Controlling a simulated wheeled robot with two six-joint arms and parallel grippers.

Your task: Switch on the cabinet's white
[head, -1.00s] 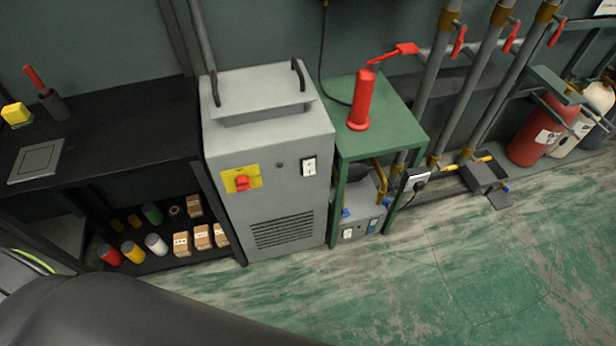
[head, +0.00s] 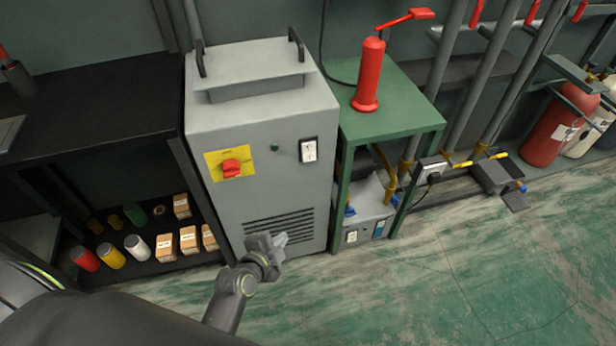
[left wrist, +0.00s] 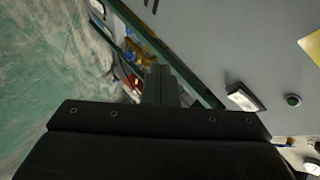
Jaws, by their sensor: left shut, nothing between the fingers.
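The grey cabinet (head: 229,125) stands upright in the middle of the head view. Its white switch (head: 309,150) is on the upper right of the front face. It also shows in the left wrist view (left wrist: 243,99), right of the fingers. A small dark green round lamp or button (head: 274,147) is left of it, then a red knob on a yellow plate (head: 231,168). My left gripper (head: 281,241) is shut and empty, in front of the vent slots, below the switch and apart from it. Its closed fingers point up in the left wrist view (left wrist: 163,84). My right gripper is not in view.
A green stand (head: 391,105) with a red pump-like tool (head: 369,77) stands right of the cabinet. A black shelf (head: 97,110) with cans and small boxes is at left. Pipes and gas cylinders are at right. The green floor in front is clear.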

